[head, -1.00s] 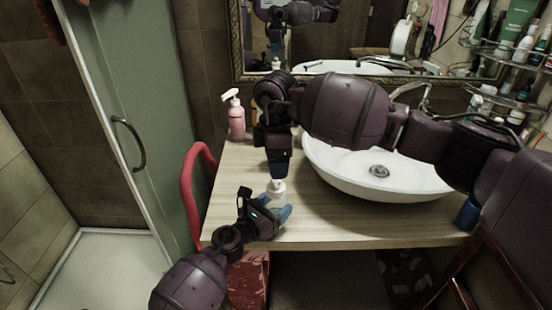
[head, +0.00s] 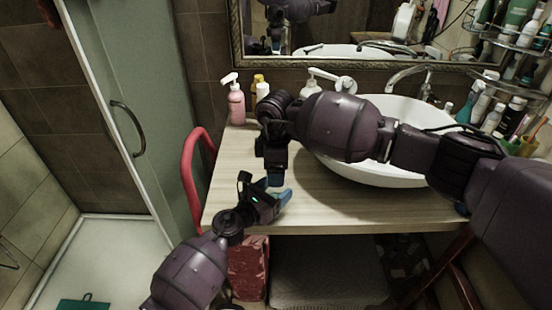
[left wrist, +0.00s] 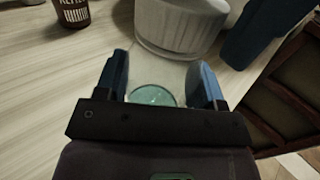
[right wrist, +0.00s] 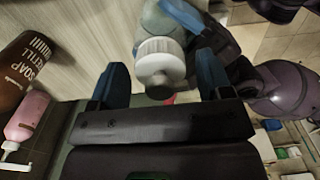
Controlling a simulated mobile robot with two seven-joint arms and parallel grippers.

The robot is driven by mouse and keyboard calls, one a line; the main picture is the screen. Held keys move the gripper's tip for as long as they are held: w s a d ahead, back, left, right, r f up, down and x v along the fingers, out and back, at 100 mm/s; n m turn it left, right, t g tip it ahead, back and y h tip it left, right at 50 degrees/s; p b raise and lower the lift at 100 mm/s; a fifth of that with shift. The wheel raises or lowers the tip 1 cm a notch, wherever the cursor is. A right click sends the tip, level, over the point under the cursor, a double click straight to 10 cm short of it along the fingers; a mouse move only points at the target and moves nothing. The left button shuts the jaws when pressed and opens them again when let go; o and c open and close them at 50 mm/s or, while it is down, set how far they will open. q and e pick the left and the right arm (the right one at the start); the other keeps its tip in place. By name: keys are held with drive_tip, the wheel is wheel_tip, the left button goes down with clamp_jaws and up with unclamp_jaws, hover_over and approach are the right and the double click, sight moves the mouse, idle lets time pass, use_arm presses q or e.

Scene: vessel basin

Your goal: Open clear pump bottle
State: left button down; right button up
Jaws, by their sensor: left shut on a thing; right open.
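The clear pump bottle (left wrist: 155,82) is between the blue fingers of my left gripper (left wrist: 163,85), which is shut on it. Its clear body has a teal tint, and its ribbed white cap (left wrist: 180,25) shows beyond the fingers. In the right wrist view the white cap (right wrist: 160,62) lies between the spread blue fingers of my right gripper (right wrist: 162,82), nearer the right finger. My right gripper is open. In the head view my right gripper (head: 276,178) is just above my left gripper (head: 278,198), and they hide the bottle.
The wooden counter (head: 235,195) is clear to the left of the grippers. A pink pump bottle (head: 236,103) and other bottles stand at its back. The white basin (head: 375,172) is to the right, partly behind my right arm. A red chair frame (head: 190,170) is at the counter's left edge.

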drive_tip(key=shift+f, duration=0.2)
drive_tip(key=c, duration=1)
drive_tip(key=shift+o, duration=0.2)
